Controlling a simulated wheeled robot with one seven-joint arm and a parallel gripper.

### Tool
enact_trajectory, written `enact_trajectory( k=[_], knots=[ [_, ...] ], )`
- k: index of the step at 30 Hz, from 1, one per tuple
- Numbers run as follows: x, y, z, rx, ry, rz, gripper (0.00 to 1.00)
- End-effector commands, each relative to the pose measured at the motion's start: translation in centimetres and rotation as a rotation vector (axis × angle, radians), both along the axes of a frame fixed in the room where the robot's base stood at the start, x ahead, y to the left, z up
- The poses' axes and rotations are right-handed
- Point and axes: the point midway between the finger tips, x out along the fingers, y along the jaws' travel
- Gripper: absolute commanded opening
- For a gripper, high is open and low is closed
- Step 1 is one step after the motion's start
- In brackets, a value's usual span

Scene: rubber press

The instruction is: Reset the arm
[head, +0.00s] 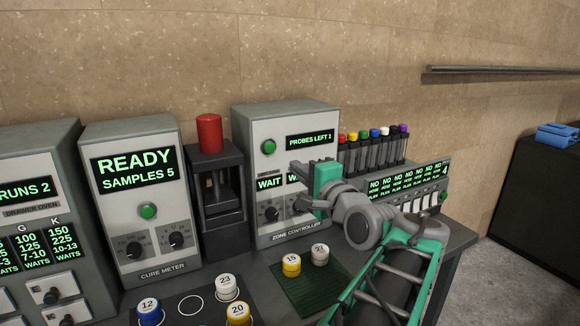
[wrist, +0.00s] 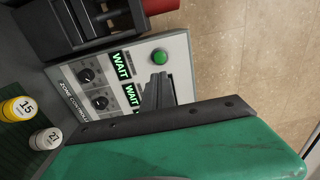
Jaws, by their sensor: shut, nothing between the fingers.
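My gripper (head: 298,173) is in front of the zone controller (head: 262,126), its closed fingers pointing left across the panel. It hides part of the right-hand WAIT display and a dial. The fingers (wrist: 157,92) are together and empty in the wrist view, with the zone controller's panel (wrist: 125,62) behind them. I cannot tell whether they touch it. My green and grey arm reaches up from the lower right in the head view.
The cure meter (head: 137,210) reads READY, SAMPLES 5. A press with a red top (head: 209,132) stands beside the zone controller. Several capped tubes (head: 373,150) stand behind a NO PLAN panel (head: 404,190). Numbered pots, including yellow 15 (head: 291,265), stand on the table.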

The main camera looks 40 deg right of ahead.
Motion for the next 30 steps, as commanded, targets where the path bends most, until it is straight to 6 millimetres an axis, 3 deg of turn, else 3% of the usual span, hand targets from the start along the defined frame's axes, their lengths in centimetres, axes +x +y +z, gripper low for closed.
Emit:
enact_trajectory(
  k=[13, 17, 20, 21, 24, 26, 30],
  knots=[
    [-0.2, 0.2, 0.0, -0.001, 0.002, 0.002, 0.0],
    [1.8, 2.4, -1.7, -0.055, 0.092, 0.046, 0.0],
    [4.9, 7.2, -5.6, -0.182, 0.279, 0.147, 0.0],
    [5.9, 9.8, -7.8, -0.256, 0.375, 0.207, 0.0],
    [6.6, 16.6, -13.1, -0.462, 0.612, 0.386, 0.0],
    [5.8, 20.4, -16.1, -0.591, 0.739, 0.508, 0.0],
    [1.0, 27.8, -21.7, -0.896, 0.989, 0.825, 0.0]
  ],
)
